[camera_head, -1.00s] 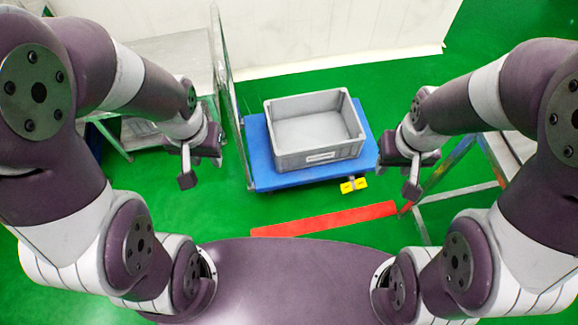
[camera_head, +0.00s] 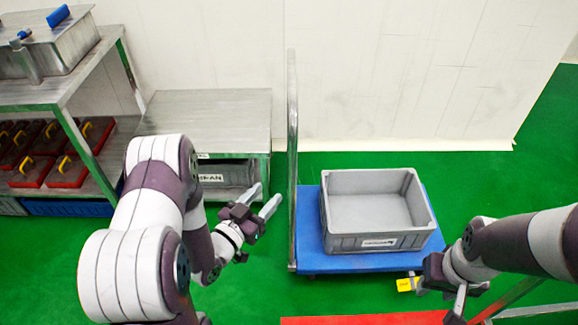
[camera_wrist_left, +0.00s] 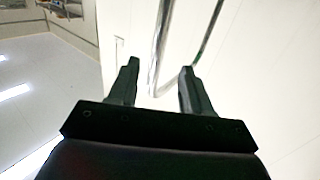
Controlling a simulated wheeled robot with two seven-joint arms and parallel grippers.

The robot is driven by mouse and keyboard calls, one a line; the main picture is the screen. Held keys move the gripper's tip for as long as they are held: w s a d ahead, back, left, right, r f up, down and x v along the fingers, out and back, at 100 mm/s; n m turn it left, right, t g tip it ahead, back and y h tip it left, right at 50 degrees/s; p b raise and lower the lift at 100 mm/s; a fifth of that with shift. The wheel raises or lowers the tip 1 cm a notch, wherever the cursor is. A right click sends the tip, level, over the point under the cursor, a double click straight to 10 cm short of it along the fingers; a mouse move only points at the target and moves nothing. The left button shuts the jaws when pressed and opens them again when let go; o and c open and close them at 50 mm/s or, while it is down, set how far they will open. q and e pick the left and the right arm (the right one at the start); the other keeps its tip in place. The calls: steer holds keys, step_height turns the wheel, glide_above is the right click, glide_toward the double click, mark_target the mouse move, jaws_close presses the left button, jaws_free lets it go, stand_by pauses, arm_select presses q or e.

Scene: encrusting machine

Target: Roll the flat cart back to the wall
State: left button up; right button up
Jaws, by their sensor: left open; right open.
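The flat cart has a blue deck (camera_head: 312,256) and a tall metal handle (camera_head: 292,130) upright at its left end. A grey crate (camera_head: 378,240) sits on the deck. The cart stands on the green floor a little in front of the white wall. My left gripper (camera_head: 268,202) is open and empty, left of the handle and apart from it. In the left wrist view the open fingers (camera_wrist_left: 158,85) point toward a metal bar (camera_wrist_left: 160,50), likely the handle. My right gripper (camera_head: 440,300) is at the cart's front right, open, with its fingers partly hard to make out.
A metal table (camera_head: 210,112) stands against the wall left of the cart. A shelf with red trays (camera_head: 85,150) is at the far left. A yellow pedal (camera_head: 406,284) and a red floor strip (camera_head: 365,319) lie in front of the cart.

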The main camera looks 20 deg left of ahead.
mark_target(290, 168)
arm_select(q)
steer(key=x, duration=0.4)
steer(key=b+x, duration=0.1)
steer(key=x, duration=0.7)
steer(key=shift+w+r, duration=0.25)
steer(key=shift+w, duration=0.05)
jaws_close()
